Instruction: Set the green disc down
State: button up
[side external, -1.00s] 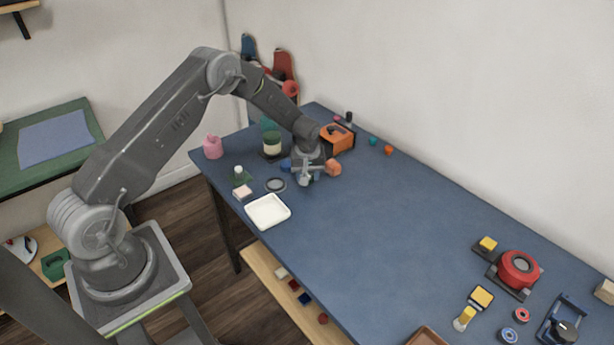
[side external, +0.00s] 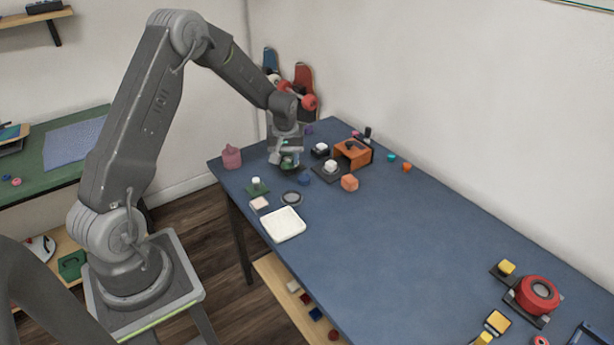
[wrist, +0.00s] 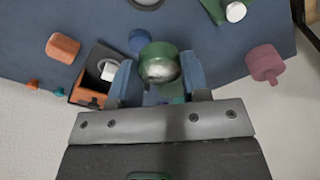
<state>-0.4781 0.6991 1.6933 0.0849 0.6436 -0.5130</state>
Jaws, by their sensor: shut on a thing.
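The green disc (wrist: 158,60) is a short green cylinder with a pale, shiny face, seen in the wrist view between two blue fingers. My gripper (wrist: 158,75) is shut on it. In the side view my gripper (side external: 289,163) is low at the far left part of the blue table, and the green disc is mostly hidden by it. I cannot tell whether the disc touches what is below it.
A white tray (side external: 284,223) lies nearer. The table's middle is clear.

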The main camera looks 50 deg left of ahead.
jog(key=s+d+r+m+h, duration=0.1)
jog(key=s+d+m, duration=0.3)
jog(key=d, duration=0.5)
jog(key=s+d+m, duration=0.3)
jog(key=d+m, duration=0.4)
jog(key=d, duration=0.3)
jog(key=w+a+m+h, duration=0.1)
jog(key=w+a+m, duration=0.1)
jog(key=w+m, duration=0.35)
jog(key=w+a+m, duration=0.2)
jog(key=w+a, duration=0.1)
jog(key=w, duration=0.5)
send_over(373, 226)
notch_tip(373, 226, down, 8)
jog(key=shift+a+r, duration=0.15)
jog(key=shift+f, duration=2)
jog(key=o, duration=0.9)
jog(key=shift+f, duration=0.1)
notch_tip(373, 226, up, 12)
jog(key=s+a, duration=0.1)
